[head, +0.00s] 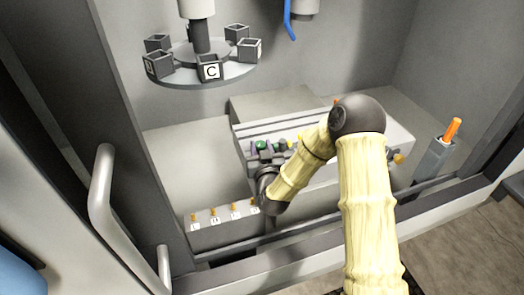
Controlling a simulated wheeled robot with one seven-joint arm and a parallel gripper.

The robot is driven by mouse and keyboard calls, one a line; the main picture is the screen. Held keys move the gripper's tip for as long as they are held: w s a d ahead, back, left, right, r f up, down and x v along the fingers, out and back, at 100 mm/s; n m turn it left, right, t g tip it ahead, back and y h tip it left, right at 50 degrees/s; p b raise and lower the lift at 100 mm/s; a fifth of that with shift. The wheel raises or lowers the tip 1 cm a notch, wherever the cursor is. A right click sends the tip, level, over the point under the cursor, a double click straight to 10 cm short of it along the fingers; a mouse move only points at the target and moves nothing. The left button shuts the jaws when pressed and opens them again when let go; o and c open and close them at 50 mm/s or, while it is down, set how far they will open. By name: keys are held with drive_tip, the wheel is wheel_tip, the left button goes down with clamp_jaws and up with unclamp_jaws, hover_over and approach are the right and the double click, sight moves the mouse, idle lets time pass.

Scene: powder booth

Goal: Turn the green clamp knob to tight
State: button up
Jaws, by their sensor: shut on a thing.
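The green clamp knob (262,146) shows as a small round green spot at the left end of the grey housing in the head view. My gripper (264,157) is at this knob, pointing away from me, and is shut on it. The fingertips are small and partly hidden by my wrist, so their exact hold is hard to see. Any tight mark by the knob cannot be made out.
Another small green part and a yellow one (290,143) sit right of the knob. A carousel (203,78) with lettered boxes hangs behind. Labelled orange pegs (214,211) line the front left. An orange-handled tool (452,131) stands in a grey holder at right.

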sight(261, 147)
drive_tip(key=shift+h, duration=0.3)
drive_tip(key=o, duration=1)
drive_tip(key=shift+r, duration=0.1)
wheel_tip(261, 147, up, 10)
drive_tip(key=shift+f+b, duration=0.1)
drive_tip(key=shift+b, duration=0.45)
